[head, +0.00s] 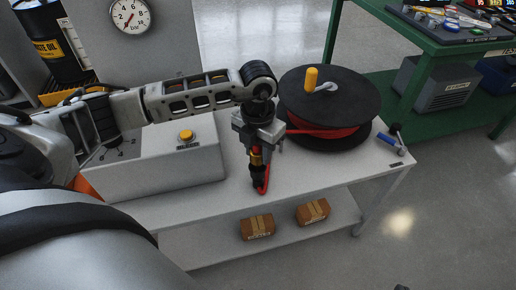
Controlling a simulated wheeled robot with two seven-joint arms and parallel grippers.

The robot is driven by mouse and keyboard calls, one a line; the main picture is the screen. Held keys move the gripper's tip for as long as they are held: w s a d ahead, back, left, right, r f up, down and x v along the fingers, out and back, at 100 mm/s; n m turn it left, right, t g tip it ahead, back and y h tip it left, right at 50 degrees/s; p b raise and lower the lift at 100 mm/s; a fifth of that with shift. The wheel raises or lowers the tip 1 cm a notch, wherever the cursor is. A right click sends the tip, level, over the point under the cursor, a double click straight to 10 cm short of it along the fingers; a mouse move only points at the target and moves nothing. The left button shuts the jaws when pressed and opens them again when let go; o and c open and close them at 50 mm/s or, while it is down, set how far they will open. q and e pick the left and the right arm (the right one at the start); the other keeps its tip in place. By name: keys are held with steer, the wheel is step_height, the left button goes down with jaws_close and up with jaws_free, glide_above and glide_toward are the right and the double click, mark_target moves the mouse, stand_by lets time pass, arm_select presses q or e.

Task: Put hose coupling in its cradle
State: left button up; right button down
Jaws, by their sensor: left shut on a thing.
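My left gripper (256,142) points down above the front part of the white table (210,200). It is shut on the hose coupling (258,182), a dark piece with a yellow band near its top. A red hose (265,178) hangs in a loop beside the coupling. More red hose is wound on the black reel (330,95) just right of the gripper. Whether the coupling touches the table is hard to tell. I cannot make out a cradle for certain. My right gripper is not in view.
A grey box with a yellow button (186,135) stands left of the gripper. A blue-handled valve (393,138) sits at the table's right end. Two brown cartons (258,227) lie on the lower shelf. A green bench (440,45) stands behind right.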

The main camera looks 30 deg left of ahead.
arm_select(q)
steer(key=shift+f+b, duration=0.9)
steer(key=shift+f, duration=0.3)
steer(key=o, duration=1.6)
steer(key=shift+r, duration=0.1)
